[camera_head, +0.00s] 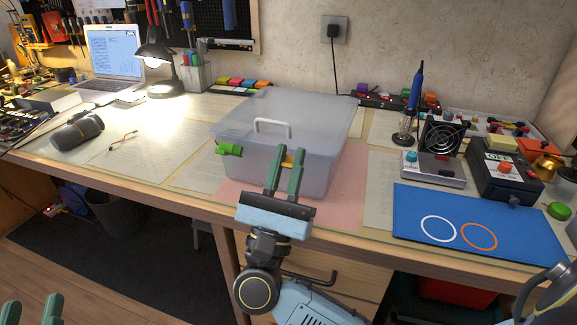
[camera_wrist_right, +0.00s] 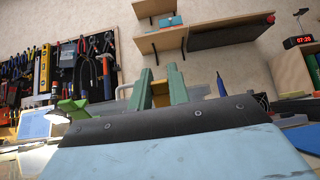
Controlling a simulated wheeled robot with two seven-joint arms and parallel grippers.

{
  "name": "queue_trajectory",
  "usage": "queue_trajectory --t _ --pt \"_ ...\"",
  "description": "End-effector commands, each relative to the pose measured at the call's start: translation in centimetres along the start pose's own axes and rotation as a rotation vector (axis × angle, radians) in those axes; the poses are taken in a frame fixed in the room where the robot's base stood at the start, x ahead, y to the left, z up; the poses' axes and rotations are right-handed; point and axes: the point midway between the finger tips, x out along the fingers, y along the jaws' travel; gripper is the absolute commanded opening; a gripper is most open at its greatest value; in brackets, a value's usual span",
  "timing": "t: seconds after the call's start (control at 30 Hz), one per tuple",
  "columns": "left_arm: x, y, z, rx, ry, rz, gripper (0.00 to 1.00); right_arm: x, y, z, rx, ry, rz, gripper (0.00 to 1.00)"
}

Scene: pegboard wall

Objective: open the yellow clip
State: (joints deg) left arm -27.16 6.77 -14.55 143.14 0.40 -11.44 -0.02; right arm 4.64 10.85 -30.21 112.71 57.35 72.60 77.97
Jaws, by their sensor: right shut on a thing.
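A translucent grey lidded box (camera_head: 325,180) with a white lid handle (camera_head: 272,124) stands on the table. The yellow clip (camera_head: 288,160) is at its front side. My right gripper (camera_head: 289,153) is shut on it, with green fingers on either side; the fingers hide part of the clip. The yellow clip also shows between the fingers in the right wrist view (camera_wrist_right: 160,97). Whether the clip is lifted off the lid I cannot tell. A green clip (camera_head: 229,150) juts out at the box's left side. My left gripper (camera_head: 32,309) is open and empty at the bottom left corner.
A pink mat (camera_head: 345,190) lies under the box. A blue mat (camera_head: 480,208) with two rings, a fan device (camera_head: 440,150) and a black switch box (camera_head: 503,170) stand to the right. A lit lamp (camera_head: 158,65) and laptop (camera_head: 112,52) stand back left.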

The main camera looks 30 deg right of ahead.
Motion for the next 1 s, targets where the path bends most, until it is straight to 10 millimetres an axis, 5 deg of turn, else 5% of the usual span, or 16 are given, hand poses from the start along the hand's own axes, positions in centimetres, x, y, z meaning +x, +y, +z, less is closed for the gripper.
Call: queue_trajectory --t 0.53,0.57,0.7,1.0 --pt "0.02 0.14 -0.74 -0.002 0.045 0.003 0.36 -0.07 0.04 -0.05 -0.001 -0.006 0.002 0.0" --pt "0.02 0.14 -0.74 -0.002 0.045 0.003 0.36 -0.07 0.04 -0.05 -0.001 -0.006 0.002 0.2" --pt "0.02 0.13 -0.73 -0.002 0.045 0.003 0.36 -0.06 0.03 -0.04 -0.001 -0.007 0.001 0.39" --pt "0.02 0.12 -0.72 -0.002 0.044 0.003 0.36 -0.15 0.02 -0.03 -0.001 -0.007 0.001 0.4"
